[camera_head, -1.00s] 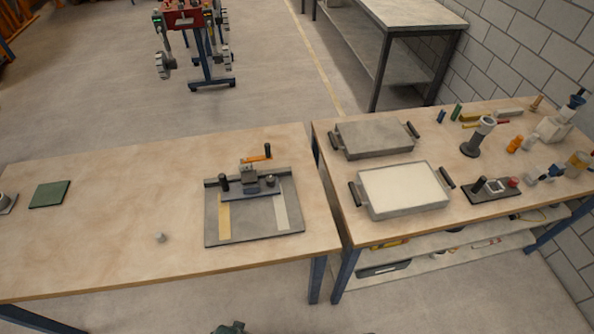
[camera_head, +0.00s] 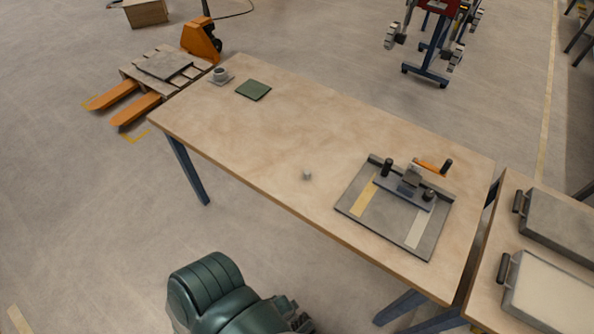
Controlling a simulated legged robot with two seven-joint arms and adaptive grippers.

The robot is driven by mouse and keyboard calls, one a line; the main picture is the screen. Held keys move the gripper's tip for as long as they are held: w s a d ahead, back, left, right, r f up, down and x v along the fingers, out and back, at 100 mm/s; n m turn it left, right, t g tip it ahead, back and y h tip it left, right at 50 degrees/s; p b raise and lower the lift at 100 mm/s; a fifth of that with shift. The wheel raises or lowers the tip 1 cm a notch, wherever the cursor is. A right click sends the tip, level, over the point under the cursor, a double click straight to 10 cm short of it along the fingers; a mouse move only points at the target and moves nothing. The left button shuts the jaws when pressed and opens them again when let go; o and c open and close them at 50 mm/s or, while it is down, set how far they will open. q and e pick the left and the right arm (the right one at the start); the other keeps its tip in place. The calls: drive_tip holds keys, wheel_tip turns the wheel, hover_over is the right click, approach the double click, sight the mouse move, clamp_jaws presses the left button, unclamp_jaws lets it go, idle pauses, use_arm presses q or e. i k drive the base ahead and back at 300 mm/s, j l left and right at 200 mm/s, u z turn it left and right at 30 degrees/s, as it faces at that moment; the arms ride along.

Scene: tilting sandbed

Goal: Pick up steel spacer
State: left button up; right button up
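A small grey cylinder (camera_head: 307,175), which looks like the steel spacer, stands alone on the wooden table (camera_head: 240,140). It is near the table's front edge, left of a grey plate fixture. Neither gripper can be made out in the head view. A dark green rounded part of my own body shows at the bottom, below the table's front edge and apart from the cylinder.
The grey fixture (camera_head: 434,237) with black knobs and an orange handle is on the right of the table. A green mat (camera_head: 253,90) and a grey cup-like part (camera_head: 220,75) sit at the far left. A second table with grey trays (camera_head: 565,222) adjoins on the right.

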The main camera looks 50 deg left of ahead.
sight(306, 172)
drive_tip(key=u, duration=1.4)
